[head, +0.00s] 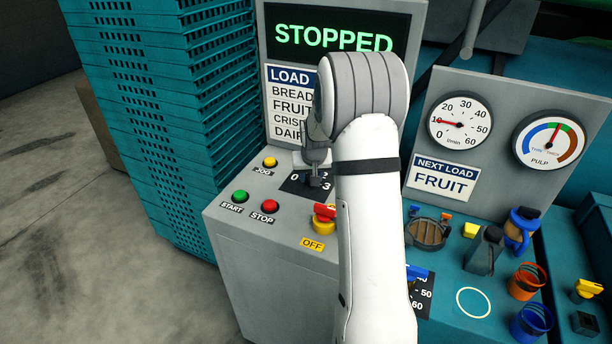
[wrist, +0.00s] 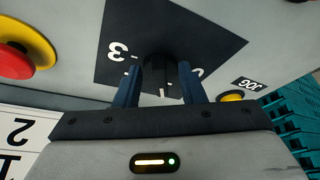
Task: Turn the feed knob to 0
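My gripper (head: 315,178) is down over the plate. In the wrist view my gripper's blue fingers (wrist: 160,80) stand apart, one on each side of the knob. I cannot tell whether they touch it.
A yellow JOG button (head: 270,162), green START button (head: 240,196), red STOP button (head: 269,206) and red-yellow OFF switch (head: 324,220) surround the plate. The screen (head: 333,38) reads STOPPED. Teal crates (head: 150,110) stand close on the left. A flow gauge (head: 459,122) is at right.

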